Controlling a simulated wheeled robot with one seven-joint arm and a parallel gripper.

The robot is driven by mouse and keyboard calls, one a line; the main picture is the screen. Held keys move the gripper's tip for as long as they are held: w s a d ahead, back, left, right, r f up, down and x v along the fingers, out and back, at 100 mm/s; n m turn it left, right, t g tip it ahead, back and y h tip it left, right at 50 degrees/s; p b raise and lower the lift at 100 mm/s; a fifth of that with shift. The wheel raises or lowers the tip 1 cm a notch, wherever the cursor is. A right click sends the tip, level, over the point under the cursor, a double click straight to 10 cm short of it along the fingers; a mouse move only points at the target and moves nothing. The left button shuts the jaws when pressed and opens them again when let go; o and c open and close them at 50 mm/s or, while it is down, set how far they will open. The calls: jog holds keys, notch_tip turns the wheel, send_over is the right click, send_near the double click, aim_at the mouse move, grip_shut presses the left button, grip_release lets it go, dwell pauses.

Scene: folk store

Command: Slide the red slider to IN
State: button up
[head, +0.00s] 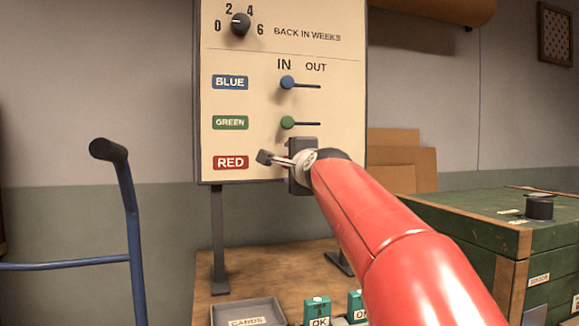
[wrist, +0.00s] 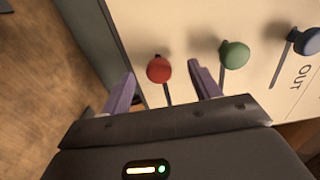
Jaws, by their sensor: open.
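The red slider knob (wrist: 158,69) shows in the wrist view with its slot running down from it, toward the OUT side. It lines up with the green knob (wrist: 234,54) and blue knob (wrist: 309,41), at or near the IN end. My gripper (wrist: 160,70) is open, with one finger on each side of the red knob and visible gaps. In the head view my gripper (head: 268,158) is at the red row of the panel (head: 260,50), beside the RED label (head: 230,162), and hides the red knob and slot.
The blue slider (head: 287,82) and green slider (head: 287,122) sit at the left, IN end. A dial (head: 240,25) is above. A grey tray (head: 248,312) and green OK blocks (head: 317,309) stand below. A green chest (head: 480,225) is right, a blue rail (head: 130,205) left.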

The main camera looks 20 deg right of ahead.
jog(key=s+b, duration=0.2)
jog(key=s, duration=0.5)
jog(key=shift+s, duration=0.25)
jog(key=shift+f, duration=0.1)
dwell(0.4)
